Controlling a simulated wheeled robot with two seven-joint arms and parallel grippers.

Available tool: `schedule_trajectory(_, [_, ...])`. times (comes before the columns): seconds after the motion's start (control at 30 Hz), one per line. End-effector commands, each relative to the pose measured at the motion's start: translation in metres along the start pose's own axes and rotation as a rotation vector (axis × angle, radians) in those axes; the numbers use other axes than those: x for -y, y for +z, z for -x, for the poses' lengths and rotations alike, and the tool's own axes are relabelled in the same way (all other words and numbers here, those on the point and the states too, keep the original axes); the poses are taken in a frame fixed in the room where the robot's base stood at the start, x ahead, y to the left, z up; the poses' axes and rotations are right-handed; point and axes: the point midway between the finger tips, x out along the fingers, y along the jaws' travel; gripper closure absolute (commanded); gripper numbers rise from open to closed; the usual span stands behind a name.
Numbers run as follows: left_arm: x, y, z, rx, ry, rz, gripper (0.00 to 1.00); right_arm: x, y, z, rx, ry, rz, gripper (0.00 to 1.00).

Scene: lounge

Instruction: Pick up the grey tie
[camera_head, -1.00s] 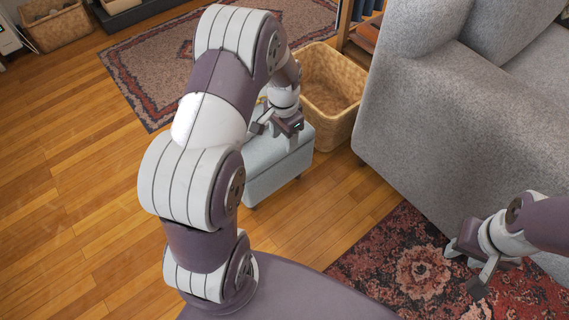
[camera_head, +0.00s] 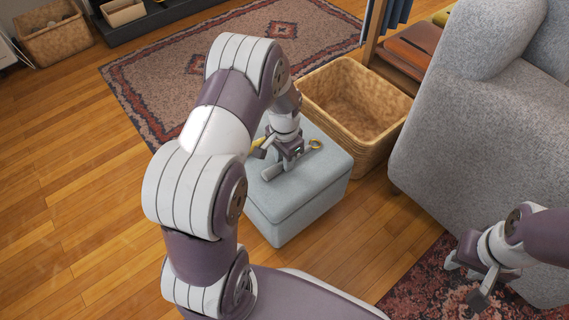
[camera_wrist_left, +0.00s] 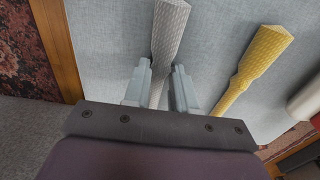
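The grey tie (camera_wrist_left: 171,30) lies on the pale blue-grey ottoman (camera_head: 310,195). In the left wrist view its narrow part runs between the two fingers of my left gripper (camera_wrist_left: 160,68), which stand apart, one on each side. In the head view my left gripper (camera_head: 287,164) is low over the ottoman top, and an end of the grey tie (camera_head: 271,174) shows below it. A yellow tie (camera_wrist_left: 257,58) lies to the right of the grey one in the wrist view. My right gripper (camera_head: 468,280) is open and empty, beside the sofa.
A woven basket (camera_head: 391,127) stands right behind the ottoman. A grey sofa (camera_head: 485,140) is on the right. A gold ring-like item (camera_head: 316,144) lies on the ottoman near my left gripper. Wood floor (camera_head: 90,200) is clear on the left.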

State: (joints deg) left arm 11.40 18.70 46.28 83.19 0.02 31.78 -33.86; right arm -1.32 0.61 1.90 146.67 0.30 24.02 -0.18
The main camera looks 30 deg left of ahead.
Motion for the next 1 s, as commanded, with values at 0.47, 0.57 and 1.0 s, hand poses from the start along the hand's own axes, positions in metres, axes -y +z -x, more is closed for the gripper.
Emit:
schedule_trajectory(0.47, [0.0, 0.0, 0.01, -0.001, 0.0, 0.0, 1.0, 0.0, -0.001, 0.008, 0.0, 0.0, 0.0, 0.62])
schedule_trajectory(0.57, [0.0, 0.0, 0.025, -0.001, -0.001, 0.0, 1.0, 0.0, -0.002, 0.02, 0.0, 0.0, 0.0, 0.62])
schedule_trajectory(1.0, [-0.053, -0.052, 0.092, 0.001, 0.0, -0.007, 1.0, 0.0, -0.009, 0.078, 0.0, 0.0, 0.0, 0.62])
